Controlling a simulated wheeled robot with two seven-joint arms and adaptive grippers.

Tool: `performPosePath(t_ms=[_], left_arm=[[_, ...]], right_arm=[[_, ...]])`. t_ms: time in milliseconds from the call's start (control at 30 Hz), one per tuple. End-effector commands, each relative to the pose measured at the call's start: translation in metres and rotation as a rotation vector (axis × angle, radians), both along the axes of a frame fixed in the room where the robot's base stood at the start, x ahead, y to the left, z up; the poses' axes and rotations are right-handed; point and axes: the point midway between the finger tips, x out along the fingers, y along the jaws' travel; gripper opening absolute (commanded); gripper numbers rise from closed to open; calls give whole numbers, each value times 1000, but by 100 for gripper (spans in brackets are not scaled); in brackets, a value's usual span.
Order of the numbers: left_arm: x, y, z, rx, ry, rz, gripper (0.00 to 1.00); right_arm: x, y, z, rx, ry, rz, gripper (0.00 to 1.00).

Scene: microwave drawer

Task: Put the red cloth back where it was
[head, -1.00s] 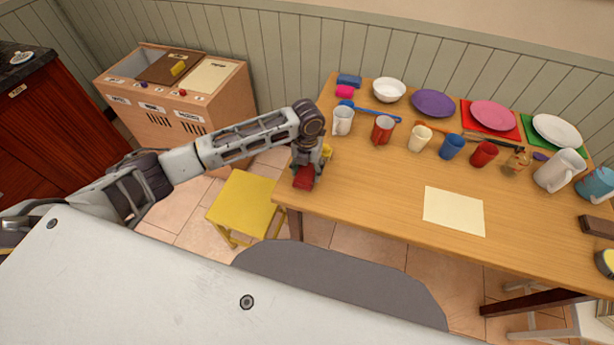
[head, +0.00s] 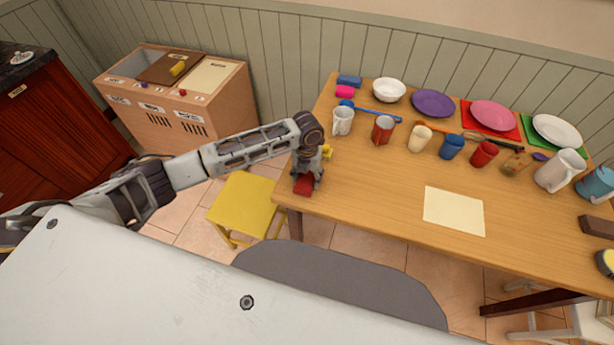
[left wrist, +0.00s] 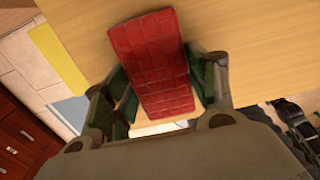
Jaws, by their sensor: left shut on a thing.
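The red cloth (head: 304,185) is a small folded piece at the left front corner of the wooden table (head: 380,205). My left gripper (head: 308,178) is shut on it from above. In the left wrist view the red cloth (left wrist: 153,65) shows a grid pattern and sits between the two fingers of the left gripper (left wrist: 165,95). The cloth is at or just above the tabletop; I cannot tell whether it touches. My right gripper is not in view.
A yellow item (head: 327,152) is just behind the gripper. A yellow stool (head: 243,204) is left of the table. A cream sheet (head: 454,211) lies right, with bare wood between.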

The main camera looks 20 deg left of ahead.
Motion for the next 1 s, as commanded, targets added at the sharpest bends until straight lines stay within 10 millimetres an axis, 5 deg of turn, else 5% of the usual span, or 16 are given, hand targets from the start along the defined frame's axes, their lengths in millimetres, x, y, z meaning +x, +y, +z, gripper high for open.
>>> performPosePath(t_ms=[267,300,433,1000], left_arm=[[0,0,-3,0,0,0,35],[0,0,-2,0,0,0,62],[0,0,-2,0,0,0,79],[1,0,7,0,-2,-1,79]], right_arm=[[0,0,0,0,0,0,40],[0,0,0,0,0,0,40],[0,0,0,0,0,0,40],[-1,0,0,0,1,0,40]])
